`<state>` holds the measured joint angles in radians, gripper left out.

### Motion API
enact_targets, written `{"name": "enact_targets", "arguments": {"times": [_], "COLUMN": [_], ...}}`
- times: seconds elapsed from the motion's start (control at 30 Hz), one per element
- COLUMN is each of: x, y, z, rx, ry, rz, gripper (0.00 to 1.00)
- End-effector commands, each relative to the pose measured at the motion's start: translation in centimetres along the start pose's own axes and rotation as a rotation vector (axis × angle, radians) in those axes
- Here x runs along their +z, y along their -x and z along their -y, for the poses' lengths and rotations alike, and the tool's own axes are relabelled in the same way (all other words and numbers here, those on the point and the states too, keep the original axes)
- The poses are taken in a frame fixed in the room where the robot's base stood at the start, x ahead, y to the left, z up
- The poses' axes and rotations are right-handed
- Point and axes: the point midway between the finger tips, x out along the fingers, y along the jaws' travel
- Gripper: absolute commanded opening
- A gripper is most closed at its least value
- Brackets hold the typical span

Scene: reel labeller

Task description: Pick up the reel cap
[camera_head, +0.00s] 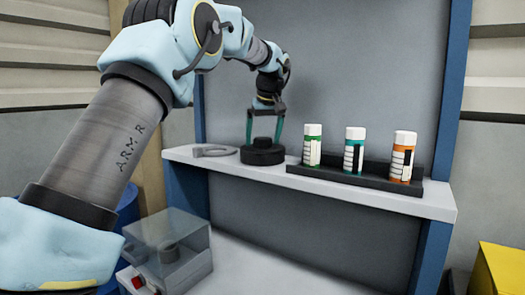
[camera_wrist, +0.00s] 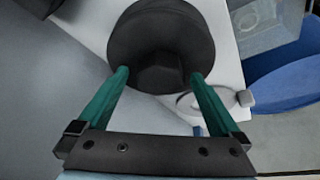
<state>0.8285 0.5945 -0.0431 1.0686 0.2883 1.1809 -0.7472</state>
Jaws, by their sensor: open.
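The reel cap (camera_head: 262,153) is a round black piece with a raised knob on top, sitting on the grey shelf. In the wrist view the black cap (camera_wrist: 160,40) lies at the top centre, with its knob toward my fingers. My gripper (camera_head: 264,122) is over the cap, pointing down, with its two green fingers apart. In the wrist view my gripper (camera_wrist: 160,85) is open, with one fingertip on each side of the knob. I cannot tell whether the fingers touch the cap.
A grey ring-shaped piece (camera_head: 214,151) lies on the shelf (camera_head: 400,202) left of the cap. A black rack (camera_head: 330,181) with three labelled bottles stands close to its right. Below are a clear-lidded box (camera_head: 165,230) and a blue drum (camera_head: 128,205). A yellow bin (camera_head: 500,270) is at lower right.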

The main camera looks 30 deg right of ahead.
Motion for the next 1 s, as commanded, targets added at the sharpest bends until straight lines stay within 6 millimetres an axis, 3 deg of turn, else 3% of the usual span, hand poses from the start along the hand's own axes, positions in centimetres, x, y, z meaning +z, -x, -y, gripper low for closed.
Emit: {"name": "enact_targets", "arguments": {"times": [0.13, 1.0], "x": [0.01, -0.01], "y": [0.02, 0.07], "z": [-0.01, 0.0], "rx": [0.0, 0.0], "ry": [0.0, 0.0], "rz": [0.0, 0.0], "gripper": [0.98, 0.0]}}
